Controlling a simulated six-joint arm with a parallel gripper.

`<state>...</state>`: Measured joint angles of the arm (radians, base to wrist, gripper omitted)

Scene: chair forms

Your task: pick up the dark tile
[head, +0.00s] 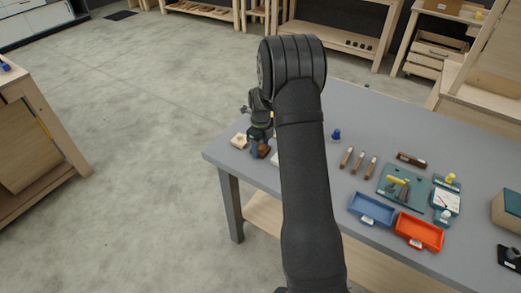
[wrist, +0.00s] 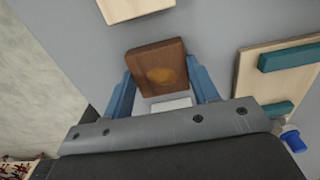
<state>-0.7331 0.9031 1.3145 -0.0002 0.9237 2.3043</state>
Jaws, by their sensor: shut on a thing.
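The dark tile (wrist: 158,66) is a square brown wooden piece with a lighter orange-brown patch in its middle. In the wrist view it sits between the two blue fingers of my gripper (wrist: 160,78), which is shut on it. In the head view the dark tile (head: 263,151) shows small and brown at the tip of my gripper (head: 258,148), at the left end of the grey table. I cannot tell whether the tile touches the table. My arm hides part of the tabletop.
A light wooden piece (head: 239,141) lies left of my gripper. A pale board with teal strips (wrist: 285,55) is at the right in the wrist view. A blue object (head: 336,134), a blue tray (head: 371,210) and an orange tray (head: 418,232) stand farther right on the grey table (head: 400,130).

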